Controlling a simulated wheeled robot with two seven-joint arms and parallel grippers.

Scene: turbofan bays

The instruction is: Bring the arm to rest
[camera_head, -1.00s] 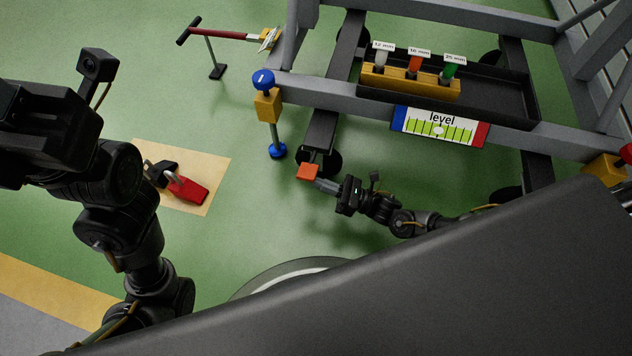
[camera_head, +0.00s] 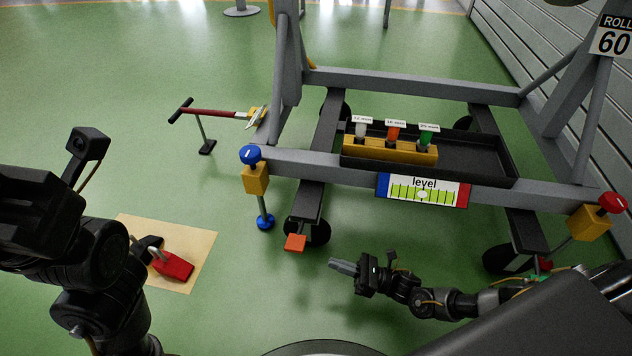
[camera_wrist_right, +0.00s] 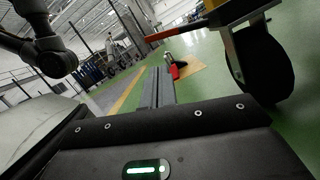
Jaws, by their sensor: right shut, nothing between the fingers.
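My right gripper (camera_head: 343,267) is shut and empty, held over the green floor in front of the grey stand (camera_head: 400,172). Its tip points left, to the right of and a little below an orange pedal (camera_head: 295,242) by a caster, and apart from it. In the right wrist view the closed fingers (camera_wrist_right: 157,88) reach forward with nothing between them. My left arm (camera_head: 95,250) fills the left side of the head view. Its fingers are not visible.
A red wedge (camera_head: 173,265) lies on a tan mat (camera_head: 203,250) at lower left. A red-handled bar (camera_head: 210,112) stands left of the stand. A tray (camera_head: 475,155) holds a yellow block with several coloured tools. A level gauge (camera_head: 423,190) sits on the stand's front beam. Floor between mat and pedal is clear.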

